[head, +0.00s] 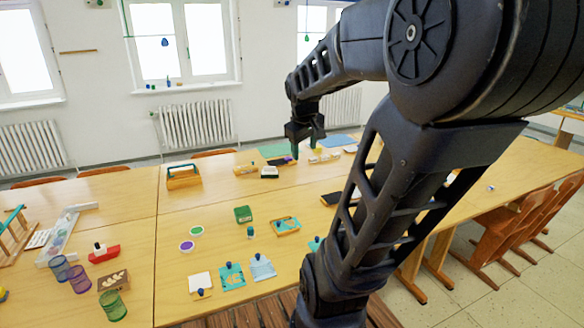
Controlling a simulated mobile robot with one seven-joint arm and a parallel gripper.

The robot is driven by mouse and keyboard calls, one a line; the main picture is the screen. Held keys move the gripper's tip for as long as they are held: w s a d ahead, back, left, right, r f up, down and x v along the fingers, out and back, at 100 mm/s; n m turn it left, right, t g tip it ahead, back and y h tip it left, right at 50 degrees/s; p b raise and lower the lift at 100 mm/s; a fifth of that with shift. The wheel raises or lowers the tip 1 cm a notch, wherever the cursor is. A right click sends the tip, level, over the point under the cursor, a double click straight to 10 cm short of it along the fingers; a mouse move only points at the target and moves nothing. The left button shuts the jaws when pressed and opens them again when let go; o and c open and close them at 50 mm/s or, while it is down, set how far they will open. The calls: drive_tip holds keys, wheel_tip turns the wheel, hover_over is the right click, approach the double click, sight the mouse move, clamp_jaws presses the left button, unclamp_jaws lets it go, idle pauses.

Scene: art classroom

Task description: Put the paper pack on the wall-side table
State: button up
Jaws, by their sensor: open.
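My gripper (307,150) is open and points down over the far part of the long wooden tables, towards the wall. I see nothing between its fingers. The wall-side table (225,165) is the tabletop stretch nearest the radiators. I cannot single out the paper pack for sure. Flat paper-like things near the front edge are a white piece (200,281), a teal piece (231,277) and a light blue piece (262,267). A green sheet (272,151) and a blue sheet (341,142) lie flat near my gripper. My arm hides part of the table.
A wooden box with a green handle (183,178) stands left of my gripper. A green box (243,215), a wooden tray (286,226), a red toy boat (103,253) and several coloured cups (112,305) stand nearer. Chairs (505,235) line the right side.

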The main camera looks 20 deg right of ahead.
drive_tip(key=s+a+f+m+y, duration=0.1)
drive_tip(key=s+a+m+y, duration=0.1)
drive_tip(key=s+a, duration=0.6)
drive_tip(key=shift+s+m+t, duration=0.4)
drive_tip(key=shift+s+m, duration=0.2)
drive_tip(key=shift+s, duration=0.05)
